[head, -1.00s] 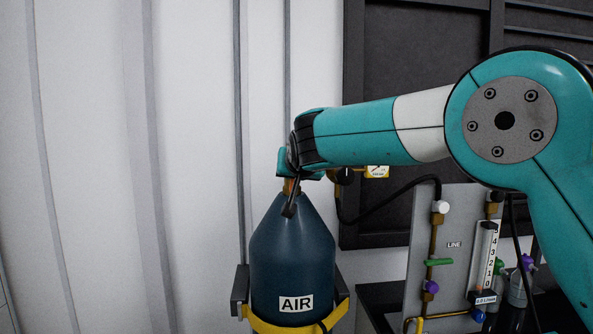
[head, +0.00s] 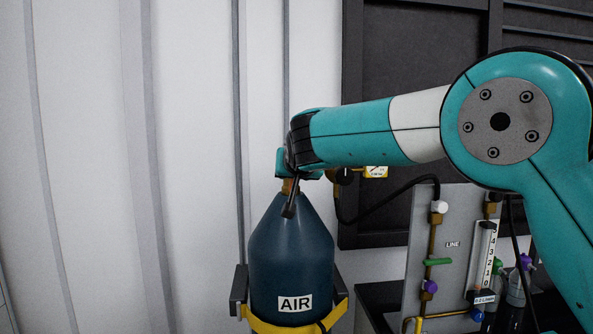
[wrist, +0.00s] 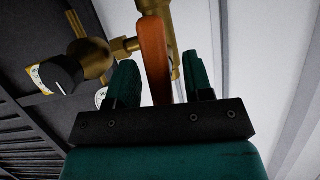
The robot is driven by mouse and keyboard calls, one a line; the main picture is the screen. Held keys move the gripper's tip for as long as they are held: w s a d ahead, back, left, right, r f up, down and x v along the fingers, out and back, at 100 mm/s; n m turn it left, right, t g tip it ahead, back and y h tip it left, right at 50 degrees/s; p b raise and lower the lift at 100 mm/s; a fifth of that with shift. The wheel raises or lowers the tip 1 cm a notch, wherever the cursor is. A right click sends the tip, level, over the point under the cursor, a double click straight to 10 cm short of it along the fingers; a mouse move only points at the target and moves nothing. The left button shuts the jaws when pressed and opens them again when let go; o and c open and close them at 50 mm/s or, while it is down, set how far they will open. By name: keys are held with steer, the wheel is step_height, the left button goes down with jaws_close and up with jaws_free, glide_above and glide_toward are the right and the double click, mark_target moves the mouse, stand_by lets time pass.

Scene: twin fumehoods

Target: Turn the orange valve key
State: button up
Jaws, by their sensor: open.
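The orange valve key (wrist: 154,58) shows in the wrist view as a flat upright bar in front of brass fittings. My gripper (wrist: 160,78) is open, with its two teal fingers on either side of the key. The key stands in the gap between them, closer to the left finger; I see no clear grip on it. In the head view my wrist is at the top of the blue AIR cylinder (head: 291,255) and hides most of its valve. The key cannot be made out clearly there.
A brass regulator (wrist: 92,58) with a black knob and gauge is left of the key. In the head view the gauge (head: 377,171) and a black hose lead to a grey LINE panel (head: 453,225) with a flow meter. A yellow bracket (head: 335,314) holds the cylinder.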

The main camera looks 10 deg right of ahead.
steer(key=b+v, duration=0.6)
steer(key=v, duration=1.1)
steer(key=shift+s+r, duration=0.1)
steer(key=s+d+f+n+g+y, duration=0.2)
steer(key=s+d+f+n+g, duration=0.15)
steer(key=f, duration=0.65)
steer(key=s+d+f+n+g+y, duration=0.1)
steer(key=s+d+f+n+g, duration=0.1)
steer(key=s+f+g, duration=0.3)
steer(key=s+d+f+n+g, duration=0.2)
steer(key=s+f+g, duration=0.3)
steer(key=s+f, duration=0.8)
steer(key=s, duration=0.8)
steer(key=shift+s+y, duration=0.15)
steer(key=shift+y, duration=0.25)
steer(key=shift+f, duration=0.1)
steer(key=shift+c, duration=0.8)
